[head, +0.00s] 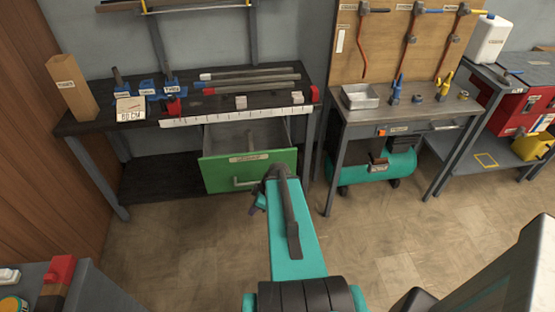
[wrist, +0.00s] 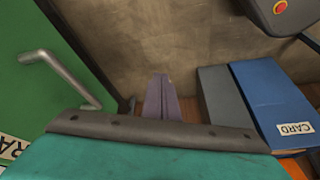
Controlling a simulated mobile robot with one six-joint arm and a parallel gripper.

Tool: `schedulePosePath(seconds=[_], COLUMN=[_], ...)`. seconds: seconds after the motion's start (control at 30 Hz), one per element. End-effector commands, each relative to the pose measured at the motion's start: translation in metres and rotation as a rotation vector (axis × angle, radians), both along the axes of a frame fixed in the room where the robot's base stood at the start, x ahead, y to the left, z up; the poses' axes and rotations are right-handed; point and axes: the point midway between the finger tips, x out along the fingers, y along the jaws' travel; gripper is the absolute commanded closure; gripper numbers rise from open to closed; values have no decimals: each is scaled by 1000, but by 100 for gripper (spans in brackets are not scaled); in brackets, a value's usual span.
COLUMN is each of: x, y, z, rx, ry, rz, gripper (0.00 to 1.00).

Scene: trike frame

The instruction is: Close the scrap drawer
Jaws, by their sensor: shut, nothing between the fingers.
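The scrap drawer (head: 220,174) has a green front with a pale label and a light bar handle. It hangs under the left workbench and stands pulled out, its grey inside showing behind the front. In the wrist view the green front (wrist: 22,95) fills the left side, with its handle (wrist: 68,80) and part of a label. My gripper (wrist: 162,98) is shut and empty, to the right of the handle and apart from it in that picture.
The workbench (head: 85,122) above carries bars, blue fixtures and a white ruler strip. A second bench (head: 350,106) stands to the right, with a teal compressor (head: 400,165) below. A blue block labelled CARD (wrist: 270,95) lies right of my fingers. Open floor (head: 170,250) lies before the drawer.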

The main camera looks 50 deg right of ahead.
Motion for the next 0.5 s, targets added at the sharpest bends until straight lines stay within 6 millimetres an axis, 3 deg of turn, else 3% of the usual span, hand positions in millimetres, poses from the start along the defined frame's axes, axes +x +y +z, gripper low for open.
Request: schedulePosePath(seconds=[0.03,0.3,0.5], x=[-1,-16,-34], y=[-18,-103,-153], z=[18,89,133], rx=[-23,-175,-294], ry=[-35,-208,-293], rz=[5,71,112], gripper=[100,100,100])
